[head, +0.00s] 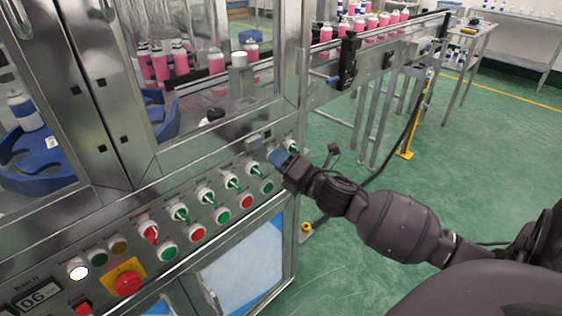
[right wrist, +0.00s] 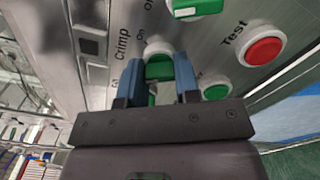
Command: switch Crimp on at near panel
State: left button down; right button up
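The near panel (head: 120,252) on the machine front carries a row of green knobs. In the right wrist view, the Crimp knob (right wrist: 160,68) is green on a white ring, beside the printed word "Crimp". My right gripper (right wrist: 160,82) is at the panel, with one blue finger on each side of this knob. Whether the fingers press on it cannot be made out. In the head view my right gripper (head: 268,153) is at the right end of the row and hides the knob between its fingers. My left gripper is out of view.
Another green knob (head: 291,146) sits just right of my right gripper. A red Test button (right wrist: 263,50) and a green button (right wrist: 213,88) are close to the fingers. A red emergency button (head: 127,283) is lower left. A conveyor (head: 375,45) with pink cans stands behind.

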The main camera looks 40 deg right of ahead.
jog(key=shift+c, duration=0.4)
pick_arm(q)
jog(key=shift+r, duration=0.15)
pick_arm(e)
jog(key=shift+r, duration=0.1)
pick_arm(q)
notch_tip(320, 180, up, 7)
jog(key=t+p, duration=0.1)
jog(key=p, duration=0.7)
jog(key=shift+p, duration=0.35)
pick_arm(e)
jog(key=m, duration=1.2)
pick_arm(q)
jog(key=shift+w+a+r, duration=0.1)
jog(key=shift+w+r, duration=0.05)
pick_arm(e)
jog(key=shift+f, duration=0.2)
jog(key=o, duration=0.9)
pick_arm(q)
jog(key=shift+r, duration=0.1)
